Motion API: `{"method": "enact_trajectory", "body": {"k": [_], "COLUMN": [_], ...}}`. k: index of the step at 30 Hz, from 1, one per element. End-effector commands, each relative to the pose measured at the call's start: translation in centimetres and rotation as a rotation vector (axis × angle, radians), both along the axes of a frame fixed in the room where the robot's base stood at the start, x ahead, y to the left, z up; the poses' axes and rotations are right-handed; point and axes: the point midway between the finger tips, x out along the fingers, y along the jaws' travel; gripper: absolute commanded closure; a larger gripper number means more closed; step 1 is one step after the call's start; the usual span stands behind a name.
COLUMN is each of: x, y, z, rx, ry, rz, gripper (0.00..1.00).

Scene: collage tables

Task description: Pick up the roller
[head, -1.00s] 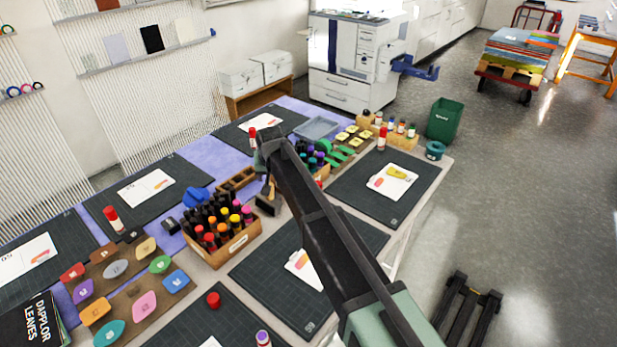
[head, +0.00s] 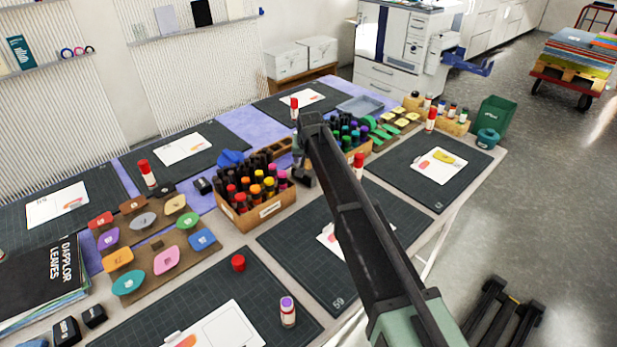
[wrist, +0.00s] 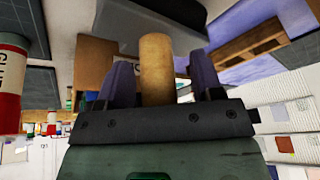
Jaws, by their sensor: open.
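The roller shows in the wrist view as a tan wooden handle (wrist: 156,68) with a dark grey part (wrist: 137,22) beyond it, which seems to be its head. My gripper (wrist: 161,80) is open, with one purple-grey finger on each side of the handle. I cannot tell whether either finger touches it. In the head view my gripper (head: 300,158) is low over the table beside the marker box, mostly hidden by my arm. A dark piece (head: 303,180) just below it looks like the roller's head.
A wooden box of markers (head: 262,213) stands close left of my gripper, and a second marker group (head: 349,130) stands right behind my arm. A red-capped glue stick (head: 358,166) is close by on the right; a large one (wrist: 10,75) fills the wrist view's left edge. Cutting mats (head: 285,235) lie in front.

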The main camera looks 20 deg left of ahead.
Motion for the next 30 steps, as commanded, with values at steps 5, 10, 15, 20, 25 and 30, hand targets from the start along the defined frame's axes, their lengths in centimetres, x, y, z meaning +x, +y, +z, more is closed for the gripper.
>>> {"method": "enact_trajectory", "body": {"k": [5, 10, 15, 20, 25, 30], "x": [0.0, 0.0, 0.0, 0.0, 0.0, 0.0], "y": [0.0, 0.0, 0.0, 0.0, 0.0, 0.0], "z": [0.0, 0.0, 0.0, 0.0, 0.3, 1.8], "rx": [0.000, 0.000, 0.000, 0.000, 0.000, 0.000], "ry": [0.000, 0.000, 0.000, 0.000, 0.000, 0.000], "rz": [0.000, 0.000, 0.000, 0.000, 0.000, 0.000], "gripper": [0.40, 0.63, 0.89, 0.93, 0.93, 0.93]}}
